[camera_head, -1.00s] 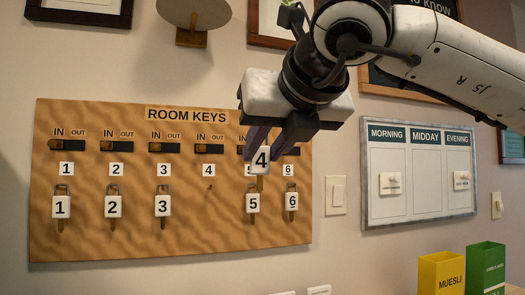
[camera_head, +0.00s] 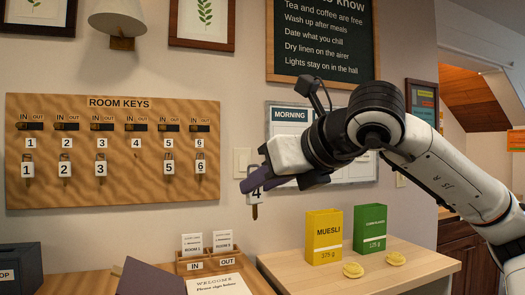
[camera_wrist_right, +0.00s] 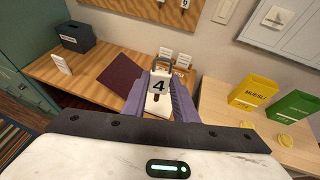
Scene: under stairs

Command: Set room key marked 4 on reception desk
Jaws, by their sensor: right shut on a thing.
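The room key marked 4 (camera_head: 255,198) hangs with its white tag from my right gripper (camera_head: 254,181). The right gripper is shut on it, and its purple fingers hide part of the tag in the head view. In the right wrist view the key (camera_wrist_right: 158,87) shows between the two fingers, its number facing the camera. The key is held in the air, apart from the reception desk (camera_head: 85,283), which shows at the lower left. In the wrist view the desk (camera_wrist_right: 84,72) lies below and beyond the key. My left gripper is not in view.
The desk holds a dark box (camera_head: 20,268), a maroon folder (camera_head: 150,278), a welcome sheet (camera_head: 218,285) and a wooden IN/OUT card holder (camera_head: 208,262). A side counter (camera_head: 385,278) bears muesli and green boxes. The key board (camera_head: 110,150) has an empty hook under 4.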

